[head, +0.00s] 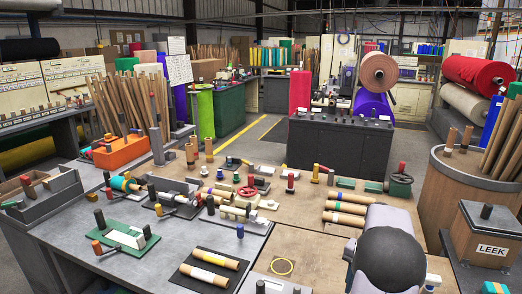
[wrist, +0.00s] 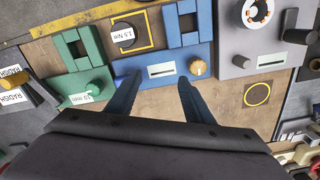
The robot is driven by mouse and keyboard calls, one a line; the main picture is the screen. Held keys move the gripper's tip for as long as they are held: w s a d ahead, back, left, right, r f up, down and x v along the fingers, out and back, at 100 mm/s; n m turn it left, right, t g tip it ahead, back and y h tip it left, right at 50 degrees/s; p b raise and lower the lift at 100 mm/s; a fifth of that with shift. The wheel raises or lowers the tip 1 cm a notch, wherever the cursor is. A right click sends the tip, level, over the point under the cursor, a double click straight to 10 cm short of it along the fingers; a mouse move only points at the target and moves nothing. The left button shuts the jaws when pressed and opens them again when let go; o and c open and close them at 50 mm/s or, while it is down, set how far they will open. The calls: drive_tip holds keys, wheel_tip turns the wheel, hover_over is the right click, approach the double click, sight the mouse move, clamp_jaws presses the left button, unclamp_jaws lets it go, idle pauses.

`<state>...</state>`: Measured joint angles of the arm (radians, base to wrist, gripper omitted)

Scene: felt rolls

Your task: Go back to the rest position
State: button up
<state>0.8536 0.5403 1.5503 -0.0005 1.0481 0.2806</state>
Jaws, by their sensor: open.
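My gripper (wrist: 158,82) shows in the wrist view with its two dark fingers spread apart. Nothing is between them. The fingers point over a blue fixture (wrist: 163,71) with a pale slot and an orange knob. I cannot tell the gap between fingertips and fixture. In the head view my arm's grey and dark links fill the lower right over the wooden bench; the gripper itself is hidden or out of frame there.
Several brown tubes (head: 345,207) lie beside my arm on the bench (head: 310,245). Two tubes lie on a black mat (head: 186,281). A wooden barrel (head: 440,205) and a LEEK box (head: 484,238) stand at right. Green (wrist: 75,88) and grey (wrist: 240,62) fixtures flank the blue one.

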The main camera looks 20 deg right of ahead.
drive_tip(key=w+a+n, duration=0.1)
drive_tip(key=a+n, duration=0.6)
drive_tip(key=a, duration=1.5)
drive_tip(key=s+a+f+n, duration=0.2)
drive_tip(key=s+a+n, duration=0.4)
drive_tip(key=s+a, duration=0.55)
wheel_tip(320, 180, down, 16)
drive_tip(key=w+a+b, duration=0.1)
drive_tip(key=w+b, duration=0.1)
drive_tip(key=b, duration=1.4)
drive_tip(key=shift+a, duration=0.25)
drive_tip(key=shift+r, duration=0.1)
wheel_tip(320, 180, up, 15)
drive_tip(key=p, duration=1.5)
drive_tip(key=shift+p, duration=0.3)
